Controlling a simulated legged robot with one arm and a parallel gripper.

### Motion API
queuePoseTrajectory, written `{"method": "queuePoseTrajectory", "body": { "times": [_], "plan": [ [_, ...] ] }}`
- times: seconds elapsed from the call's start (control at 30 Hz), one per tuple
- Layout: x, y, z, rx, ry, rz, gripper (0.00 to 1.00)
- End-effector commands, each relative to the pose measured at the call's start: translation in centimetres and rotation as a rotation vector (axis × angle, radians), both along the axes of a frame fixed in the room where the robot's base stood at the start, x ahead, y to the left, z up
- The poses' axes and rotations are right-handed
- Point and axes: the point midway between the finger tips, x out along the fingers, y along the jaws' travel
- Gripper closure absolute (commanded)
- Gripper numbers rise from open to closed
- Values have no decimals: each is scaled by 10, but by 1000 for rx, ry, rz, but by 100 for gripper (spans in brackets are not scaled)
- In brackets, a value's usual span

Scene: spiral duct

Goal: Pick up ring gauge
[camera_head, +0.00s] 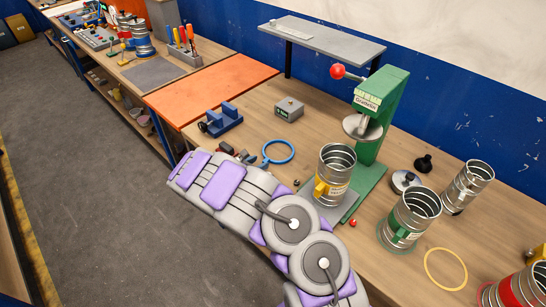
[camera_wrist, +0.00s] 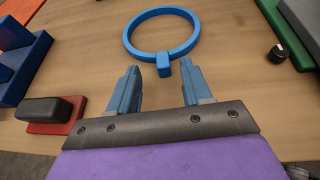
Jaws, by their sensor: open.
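The ring gauge, a blue ring with a small square tab, lies flat on the wooden bench in the head view (camera_head: 275,163). In the wrist view the ring gauge (camera_wrist: 164,60) is just ahead of my gripper, its tab pointing toward me. My gripper (camera_wrist: 160,76) is open and empty, with its two blue-grey fingers apart. The tab lies just beyond the fingertips, roughly centred between them. In the head view, my gripper is partly hidden by the arm at the bench's front edge, left of the ring.
A blue vise-like fixture (camera_head: 222,121) and a grey box (camera_head: 289,109) stand behind the ring. A green press (camera_head: 382,100) and a metal duct piece (camera_head: 337,165) stand to the right. A red block with a dark top (camera_wrist: 52,110) lies left of my gripper. A yellow ring (camera_head: 430,264) lies far right.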

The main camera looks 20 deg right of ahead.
Motion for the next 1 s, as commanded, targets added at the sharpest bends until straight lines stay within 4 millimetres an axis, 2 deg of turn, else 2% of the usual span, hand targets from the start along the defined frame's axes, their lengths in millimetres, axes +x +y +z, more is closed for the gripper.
{"method": "queuePoseTrajectory", "body": {
  "times": [0.13,0.3,0.57,1.0],
  "plan": [
    [6,-21,-12,0,2,-5,51],
    [14,-36,-17,1,1,-3,51],
    [16,-37,-17,0,0,-1,51],
    [16,-37,-17,1,1,-1,91]
  ]
}}
